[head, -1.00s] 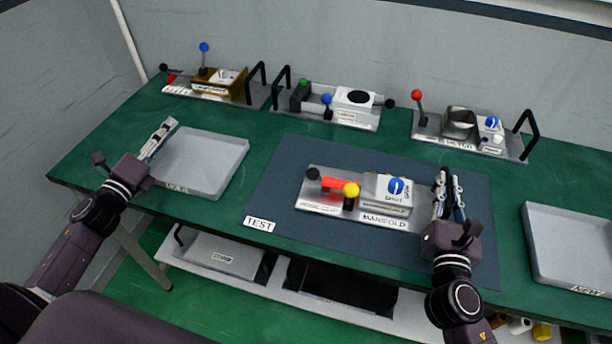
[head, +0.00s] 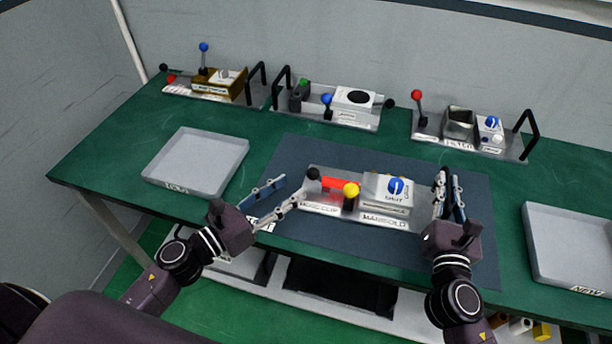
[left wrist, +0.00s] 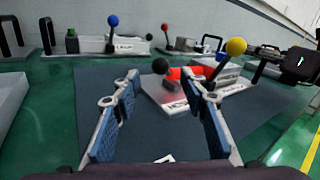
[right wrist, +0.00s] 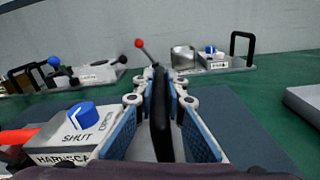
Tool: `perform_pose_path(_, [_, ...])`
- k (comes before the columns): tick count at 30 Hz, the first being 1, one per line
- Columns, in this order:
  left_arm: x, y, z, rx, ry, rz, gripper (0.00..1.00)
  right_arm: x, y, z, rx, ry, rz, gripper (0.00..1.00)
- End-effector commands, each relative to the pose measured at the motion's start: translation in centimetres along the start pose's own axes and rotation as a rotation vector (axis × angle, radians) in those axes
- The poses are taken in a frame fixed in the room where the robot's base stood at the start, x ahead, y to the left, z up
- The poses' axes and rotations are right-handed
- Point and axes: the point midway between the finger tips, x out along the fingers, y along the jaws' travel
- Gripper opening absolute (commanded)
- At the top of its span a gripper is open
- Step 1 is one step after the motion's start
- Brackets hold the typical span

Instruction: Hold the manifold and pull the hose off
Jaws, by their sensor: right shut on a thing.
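The manifold (head: 386,207) is a pale block with a blue knob (head: 396,186) on a silver plate on the dark mat. A red hose (head: 332,184) joins its left side, with a black ball (head: 313,173) and a yellow ball (head: 351,189) by the hose clip. My right gripper (head: 449,184) is at the plate's right end, shut on the black handle (right wrist: 160,112), which shows between its fingers in the right wrist view. My left gripper (head: 279,197) is open and empty, left of the hose clip; its spread fingers (left wrist: 162,92) face the plate in the left wrist view.
A grey tray (head: 154,178) stands at the left and another (head: 533,262) at the right. Several fixtures with levers and handles line the back, including one at the back right (head: 470,146). The mat (head: 300,152) is clear around the plate.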

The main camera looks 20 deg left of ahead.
Motion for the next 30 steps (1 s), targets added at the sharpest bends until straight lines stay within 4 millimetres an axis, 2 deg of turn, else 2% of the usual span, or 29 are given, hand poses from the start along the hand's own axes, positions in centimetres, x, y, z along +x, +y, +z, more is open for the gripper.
perform_pose_path(1, [0.9,0.0,0.1,0.003,-0.001,-0.002,0.4,-0.1,-0.5,-0.9,-0.002,0.016,-0.011,0.0])
perform_pose_path(6, [3.5,0.1,0.0,0.001,-0.001,-0.001,0.4,-0.1,-0.5,-0.9,-0.002,0.016,-0.011,0.0])
perform_pose_path(12, [5.6,0.1,-0.1,-0.001,0.0,0.0,0.4,-0.1,-0.5,-0.9,-0.001,0.016,-0.011,0.0])
perform_pose_path(25, [6.4,0.1,-0.1,-0.002,0.001,0.002,0.4,-0.1,-0.5,-0.8,-0.001,0.016,-0.011,0.0])
perform_pose_path(26, [6.3,0.1,-0.1,-0.002,0.001,0.002,0.39,-0.1,-0.5,-0.8,-0.001,0.016,-0.011,0.0])
perform_pose_path(30, [6.3,0.1,-0.1,-0.002,0.001,0.002,0.23,-0.1,-0.5,-0.8,-0.001,0.015,-0.011,0.0])
